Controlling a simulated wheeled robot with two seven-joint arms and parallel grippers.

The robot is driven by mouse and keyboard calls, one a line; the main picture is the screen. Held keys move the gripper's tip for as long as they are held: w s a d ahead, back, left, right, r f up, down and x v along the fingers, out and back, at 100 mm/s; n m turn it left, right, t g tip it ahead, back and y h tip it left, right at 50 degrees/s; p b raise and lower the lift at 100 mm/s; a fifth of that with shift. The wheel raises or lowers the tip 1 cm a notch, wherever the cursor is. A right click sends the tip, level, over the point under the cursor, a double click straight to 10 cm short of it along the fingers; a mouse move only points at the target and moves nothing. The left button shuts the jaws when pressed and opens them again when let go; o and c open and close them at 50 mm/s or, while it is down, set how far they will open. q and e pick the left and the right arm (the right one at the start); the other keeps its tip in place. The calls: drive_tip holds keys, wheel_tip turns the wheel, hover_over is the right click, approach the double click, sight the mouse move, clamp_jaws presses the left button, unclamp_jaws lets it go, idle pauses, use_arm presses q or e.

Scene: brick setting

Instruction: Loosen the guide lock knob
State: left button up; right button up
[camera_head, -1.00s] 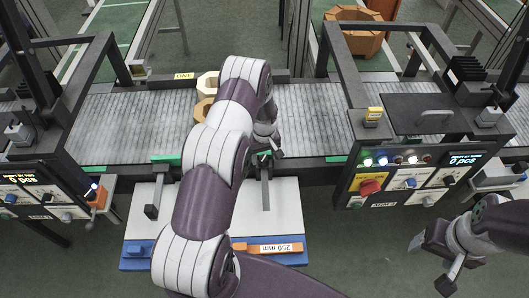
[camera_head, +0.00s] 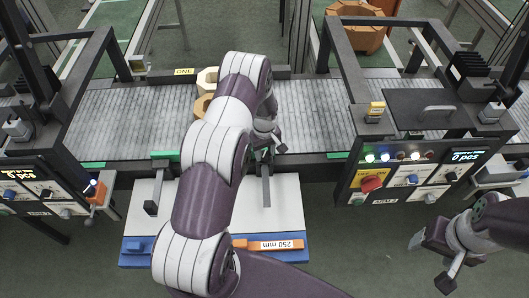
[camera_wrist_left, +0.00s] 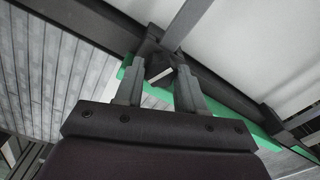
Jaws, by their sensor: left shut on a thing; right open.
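The guide lock knob (camera_wrist_left: 159,69) is a small dark block with a pale top face, seen in the left wrist view at the conveyor's edge by a green strip. My left gripper (camera_wrist_left: 160,80) is shut on it, a finger on each side. In the head view my left arm hides most of the knob, and the left gripper (camera_head: 266,148) shows only in part beside the grey guide bar (camera_head: 265,188). My right gripper (camera_head: 432,262) is open and empty at the lower right, away from the machine.
A white board with a blue edge (camera_head: 287,215) carries an orange 250 mm gauge (camera_head: 268,244). A control panel (camera_head: 400,180) stands right of the arm.

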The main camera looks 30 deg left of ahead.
use_arm(q)
drive_tip(key=n+b, duration=0.3)
drive_tip(key=n, duration=0.1)
drive_tip(key=shift+w+f, duration=0.1)
drive_tip(key=n+b, duration=0.2)
drive_tip(key=n, duration=0.3)
drive_tip(key=shift+n, duration=0.4)
drive_tip(key=n+b, duration=0.2)
drive_tip(key=n, duration=0.7)
drive_tip(key=n+b, duration=0.1)
drive_tip(key=n, duration=0.1)
drive_tip(key=shift+r+n, duration=0.2)
drive_tip(key=shift+n, duration=0.2)
drive_tip(key=shift+b, duration=0.3)
drive_tip(key=o, duration=1)
drive_tip(key=shift+o, duration=0.2)
